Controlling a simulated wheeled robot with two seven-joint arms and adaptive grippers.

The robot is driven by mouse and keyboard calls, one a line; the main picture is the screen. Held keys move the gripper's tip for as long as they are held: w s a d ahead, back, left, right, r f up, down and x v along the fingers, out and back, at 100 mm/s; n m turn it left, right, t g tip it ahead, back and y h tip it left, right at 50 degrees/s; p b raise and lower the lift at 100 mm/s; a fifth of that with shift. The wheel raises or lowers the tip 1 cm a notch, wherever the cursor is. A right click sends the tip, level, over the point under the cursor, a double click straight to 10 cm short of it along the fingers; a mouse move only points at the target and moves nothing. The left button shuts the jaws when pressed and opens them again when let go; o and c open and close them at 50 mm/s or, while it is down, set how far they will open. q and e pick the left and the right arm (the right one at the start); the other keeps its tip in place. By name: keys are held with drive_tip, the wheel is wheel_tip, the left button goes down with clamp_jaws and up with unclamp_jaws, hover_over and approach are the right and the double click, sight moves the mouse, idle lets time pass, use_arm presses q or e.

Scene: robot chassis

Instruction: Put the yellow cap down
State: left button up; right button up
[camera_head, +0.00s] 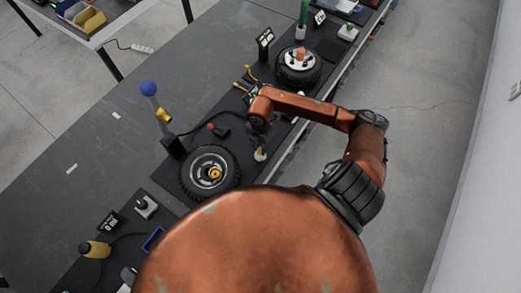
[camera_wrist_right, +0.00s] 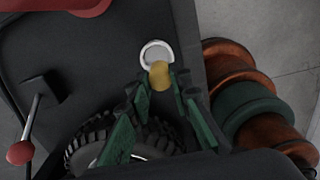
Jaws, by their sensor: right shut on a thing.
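My right gripper (camera_head: 259,139) is over the dark workbench, beside the nearer wheel. In the right wrist view its green fingers (camera_wrist_right: 161,84) are closed on the yellow cap (camera_wrist_right: 160,74) at their tips. The cap is right by a round white holder (camera_wrist_right: 152,49) on the bench and overlaps its rim in this view. I cannot tell whether the cap touches the holder. My left gripper is not in view.
The nearer wheel (camera_head: 191,169) with a black tyre lies left of the gripper. A second wheel (camera_head: 284,76) lies farther along the bench. A stand with a blue ball (camera_head: 148,88) rises behind the nearer wheel. The bench's left part is mostly clear.

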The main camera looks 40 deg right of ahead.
sight(260, 148)
drive_tip(key=shift+w+d+f, duration=0.2)
drive_tip(key=shift+d+f, duration=0.05)
drive_tip(key=shift+f, duration=0.15)
wheel_tip(260, 148, down, 3)
drive_tip(key=shift+p, duration=0.3)
drive_tip(key=shift+f, duration=0.35)
drive_tip(key=o, duration=0.8)
drive_tip(key=shift+c, duration=0.2)
drive_tip(key=shift+r, duration=0.1)
